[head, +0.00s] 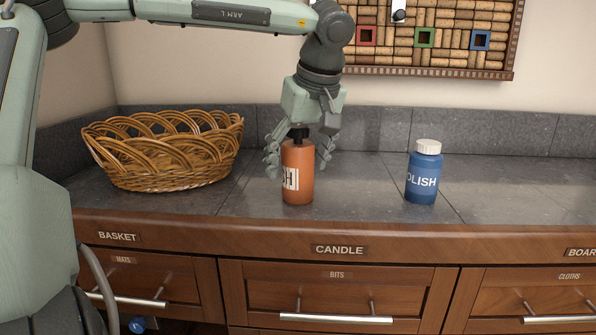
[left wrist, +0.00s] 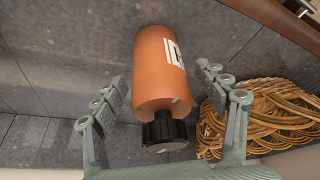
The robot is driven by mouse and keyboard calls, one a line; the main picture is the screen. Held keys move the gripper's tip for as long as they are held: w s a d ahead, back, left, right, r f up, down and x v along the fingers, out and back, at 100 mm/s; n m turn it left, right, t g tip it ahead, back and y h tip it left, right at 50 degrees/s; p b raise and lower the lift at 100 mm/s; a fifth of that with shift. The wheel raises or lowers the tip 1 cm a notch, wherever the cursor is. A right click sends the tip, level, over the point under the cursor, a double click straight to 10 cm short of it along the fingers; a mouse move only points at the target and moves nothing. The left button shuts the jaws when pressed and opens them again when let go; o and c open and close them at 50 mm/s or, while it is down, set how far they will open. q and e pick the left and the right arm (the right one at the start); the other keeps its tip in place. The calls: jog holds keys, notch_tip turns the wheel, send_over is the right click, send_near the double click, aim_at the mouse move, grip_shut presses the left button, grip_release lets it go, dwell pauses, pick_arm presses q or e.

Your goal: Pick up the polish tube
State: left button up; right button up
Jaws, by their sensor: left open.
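A blue tube (head: 423,178) with a white cap stands upright on the grey counter, right of centre in the head view; its label partly reads "OLISH". An orange bottle (head: 298,180) with a black cap stands upright to its left, with only part of its white label showing. My left gripper (head: 297,163) points down over the orange bottle. Its fingers are open on either side of the bottle's upper part, with gaps showing in the left wrist view (left wrist: 162,80). The orange bottle (left wrist: 158,70) lies between the fingers there. My right gripper is out of view.
A wicker basket (head: 165,180) sits on the counter to the left; it also shows in the left wrist view (left wrist: 250,115). The counter (head: 365,195) is clear between orange bottle and blue tube. A cork board (head: 455,50) hangs on the wall behind. Labelled drawers (head: 340,295) are below.

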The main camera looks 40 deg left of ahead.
pick_arm(q)
jog(key=c, duration=1.3)
